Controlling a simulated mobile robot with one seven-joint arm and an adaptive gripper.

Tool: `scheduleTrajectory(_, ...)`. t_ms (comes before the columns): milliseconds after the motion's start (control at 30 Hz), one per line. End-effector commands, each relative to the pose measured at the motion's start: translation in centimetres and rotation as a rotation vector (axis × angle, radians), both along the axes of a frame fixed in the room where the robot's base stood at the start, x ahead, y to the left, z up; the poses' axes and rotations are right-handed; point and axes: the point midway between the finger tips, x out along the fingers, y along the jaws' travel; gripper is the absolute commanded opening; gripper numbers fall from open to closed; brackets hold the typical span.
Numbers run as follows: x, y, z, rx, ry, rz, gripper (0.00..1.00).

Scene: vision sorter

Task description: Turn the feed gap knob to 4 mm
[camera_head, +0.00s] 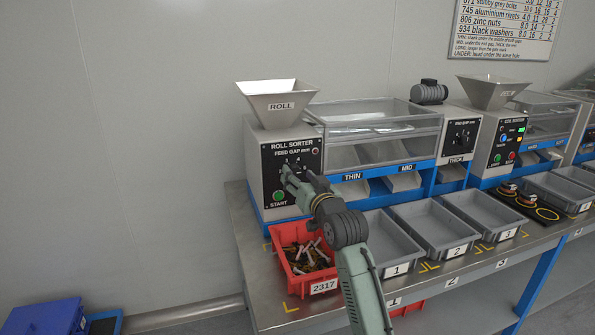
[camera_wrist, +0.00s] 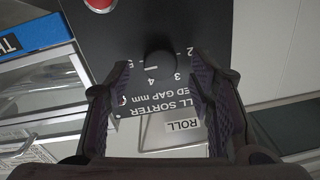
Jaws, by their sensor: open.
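The feed gap knob (camera_wrist: 157,66) is a dark round knob on the black panel of the roll sorter (camera_head: 290,168). In the wrist view the panel appears upside down, with the numbers 2, 3, 4 and 5 around the knob. A short white mark lies close to the 4, but I cannot tell whether it is the knob's pointer or a scale tick. My gripper (camera_wrist: 158,72) is open, with one finger on each side of the knob and visible space between. In the head view my gripper (camera_head: 291,174) is at the panel and hides the knob.
A green START button (camera_head: 279,196) is below the dial, and a red button (camera_wrist: 100,4) shows on the panel. A red bin (camera_head: 281,233) of mixed fasteners stands below. Grey trays (camera_head: 393,265) line the bench to the right.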

Motion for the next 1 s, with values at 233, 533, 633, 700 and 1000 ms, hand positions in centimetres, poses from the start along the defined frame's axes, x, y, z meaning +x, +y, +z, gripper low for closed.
scheduleTrajectory(233,1.48,0.59,-0.01,0.0,0.0,0.0,0.49)
scheduleTrajectory(533,1.48,0.6,-0.04,0.0,0.0,0.0,0.44)
scheduleTrajectory(633,1.47,0.6,-0.04,0.0,0.0,0.0,0.37)
scheduleTrajectory(700,1.47,0.61,-0.04,0.0,0.0,0.0,0.33)
scheduleTrajectory(1000,1.46,0.6,-0.04,0.0,0.0,0.0,0.13)
